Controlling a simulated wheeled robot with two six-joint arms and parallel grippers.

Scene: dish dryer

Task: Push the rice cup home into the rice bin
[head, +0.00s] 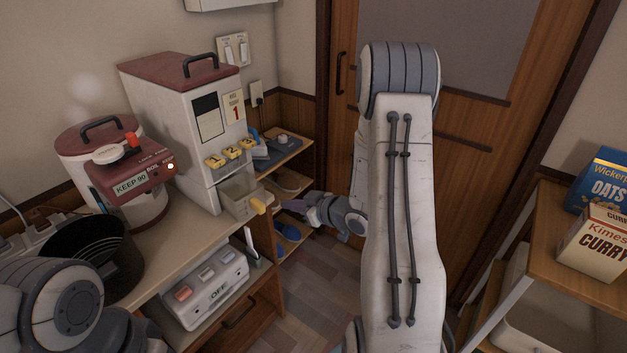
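The rice bin (196,140) is a tall cream box with a dark red lid and yellow levers on its front. It stands on the counter at the left. The rice cup (236,199) is a pale box with a yellow handle (259,204) at the foot of the bin's front. It sticks out from the bin. My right gripper (285,207) is just right of the yellow handle, pointing at it, with a small gap seeming to lie between them. Its finger opening is too small and dark to tell. My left arm shows at the lower left; its gripper is out of view.
A red and white water boiler (118,172) and a dark ribbed bowl (92,255) stand left of the bin. A white switch box (205,287) is below the counter edge. A wooden shelf with food boxes (597,240) is at the right. Floor between is clear.

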